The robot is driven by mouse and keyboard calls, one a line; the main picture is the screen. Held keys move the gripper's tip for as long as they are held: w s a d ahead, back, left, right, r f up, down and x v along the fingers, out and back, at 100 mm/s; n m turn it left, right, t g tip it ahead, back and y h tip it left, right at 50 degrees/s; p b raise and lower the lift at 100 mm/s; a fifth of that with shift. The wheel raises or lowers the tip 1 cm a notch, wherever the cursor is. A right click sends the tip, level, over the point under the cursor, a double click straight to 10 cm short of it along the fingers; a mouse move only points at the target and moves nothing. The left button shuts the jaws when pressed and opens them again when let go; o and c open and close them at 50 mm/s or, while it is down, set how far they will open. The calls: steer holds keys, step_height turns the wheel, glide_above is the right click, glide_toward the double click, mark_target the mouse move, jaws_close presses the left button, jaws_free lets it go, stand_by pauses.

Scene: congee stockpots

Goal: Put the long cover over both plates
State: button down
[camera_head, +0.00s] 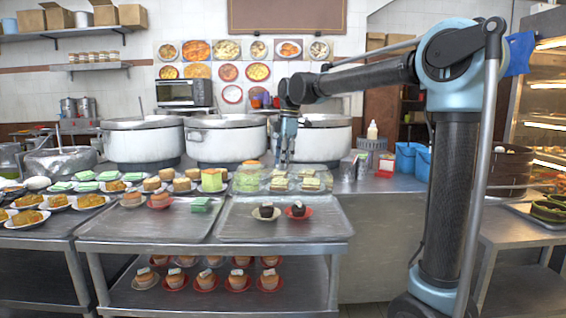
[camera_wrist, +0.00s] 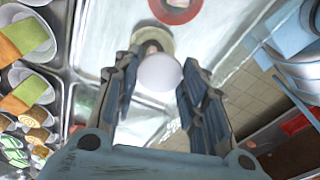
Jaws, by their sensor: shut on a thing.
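Two plates with small dark cakes stand side by side on the right metal tray: a cream plate (camera_head: 266,214) and a red plate (camera_head: 298,212). In the wrist view the red plate (camera_wrist: 176,10) is at the top, and the cream plate (camera_wrist: 150,34) is partly hidden behind a white round knob (camera_wrist: 160,75). My gripper (camera_head: 284,160) is shut on this knob, which looks like the long cover's handle. The see-through long cover (camera_head: 312,172) shows faintly under the gripper, behind the plates; its edges are hard to make out.
Several cakes on plates line the counter behind the trays. The left tray (camera_head: 150,225) holds a few cakes near its back. White stockpots (camera_head: 225,145) stand at the back. The right tray's front (camera_head: 280,232) is clear. A lower shelf holds several cupcakes.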

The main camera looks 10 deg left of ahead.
step_height(320, 180, down, 9)
stand_by(1.0)
steer(key=shift+f, duration=0.1)
steer(key=c, duration=0.9)
jaws_free()
steer(key=shift+r, duration=3.55)
steer(key=shift+d, duration=0.15)
